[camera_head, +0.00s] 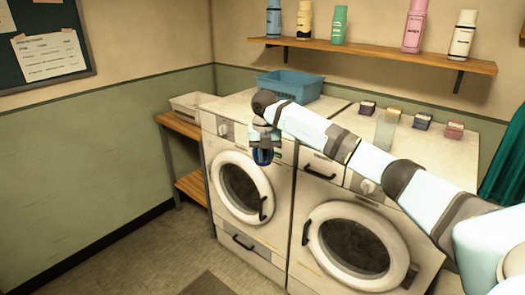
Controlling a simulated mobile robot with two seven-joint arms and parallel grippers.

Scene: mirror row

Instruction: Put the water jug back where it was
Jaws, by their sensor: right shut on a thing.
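My right arm reaches in from the right, across the tops of the two washing machines. My right gripper (263,146) points down in front of the left machine's top front edge. It is shut on a small dark blue thing (263,157), mostly hidden by the fingers. I cannot tell for sure whether this is the water jug. A tall pale translucent vessel (385,130) stands upright on the right machine's top, behind my arm and partly covered by it. My left gripper is not in view.
A blue basket (290,86) sits at the back of the machine tops. Several small boxes, one of them dark red (454,130), line the right machine's back. A wooden shelf (380,54) with bottles hangs above. A side table (178,126) bears a pale tray (190,104).

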